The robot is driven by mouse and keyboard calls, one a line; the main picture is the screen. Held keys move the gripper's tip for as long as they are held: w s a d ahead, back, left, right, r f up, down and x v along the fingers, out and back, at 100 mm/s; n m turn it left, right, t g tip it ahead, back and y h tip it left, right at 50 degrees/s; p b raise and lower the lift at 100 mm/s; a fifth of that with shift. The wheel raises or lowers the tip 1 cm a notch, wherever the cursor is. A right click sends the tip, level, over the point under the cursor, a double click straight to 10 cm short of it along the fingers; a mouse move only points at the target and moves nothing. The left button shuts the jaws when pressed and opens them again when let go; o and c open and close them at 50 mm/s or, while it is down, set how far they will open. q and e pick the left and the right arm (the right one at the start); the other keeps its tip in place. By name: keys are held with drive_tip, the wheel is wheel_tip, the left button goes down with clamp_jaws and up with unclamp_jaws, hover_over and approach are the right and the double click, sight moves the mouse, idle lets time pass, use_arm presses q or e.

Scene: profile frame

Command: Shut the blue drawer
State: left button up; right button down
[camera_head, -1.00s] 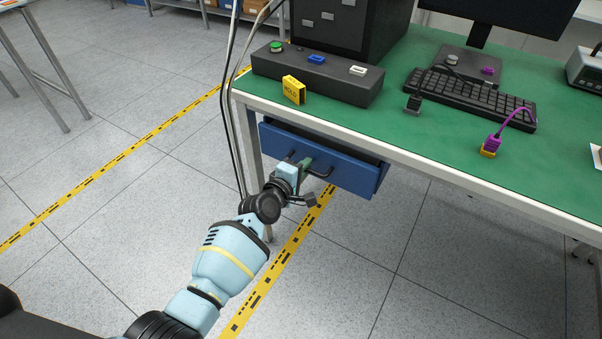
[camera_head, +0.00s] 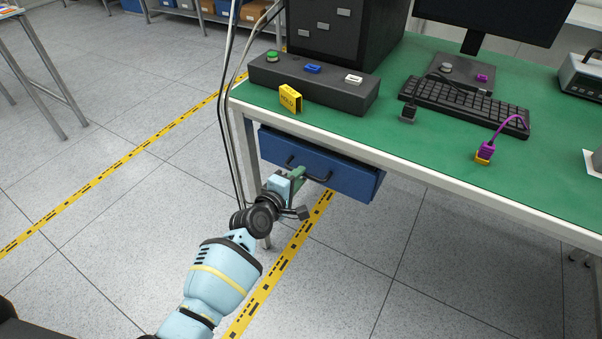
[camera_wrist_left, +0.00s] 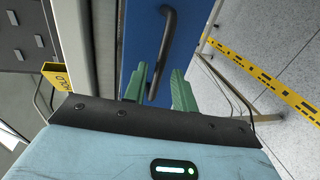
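The blue drawer (camera_head: 347,180) hangs under the left part of the green desk and stands partly open, with a dark gap behind its front's top edge. Its front carries a dark bar handle (camera_head: 320,178), which also shows in the left wrist view (camera_wrist_left: 168,35). My left gripper (camera_head: 298,173) is at the drawer front, by the handle. In the left wrist view its green fingers (camera_wrist_left: 159,88) are apart, with the handle's near end appearing between them; contact cannot be told. My right gripper is in neither view.
The green desk (camera_head: 420,145) has a pale front edge above the drawer. Cables and a desk leg stand left of the drawer. The floor in front is clear.

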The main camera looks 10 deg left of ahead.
use_arm(q)
drive_tip(key=shift+p+v, duration=0.5)
drive_tip(key=shift+v, duration=2.05)
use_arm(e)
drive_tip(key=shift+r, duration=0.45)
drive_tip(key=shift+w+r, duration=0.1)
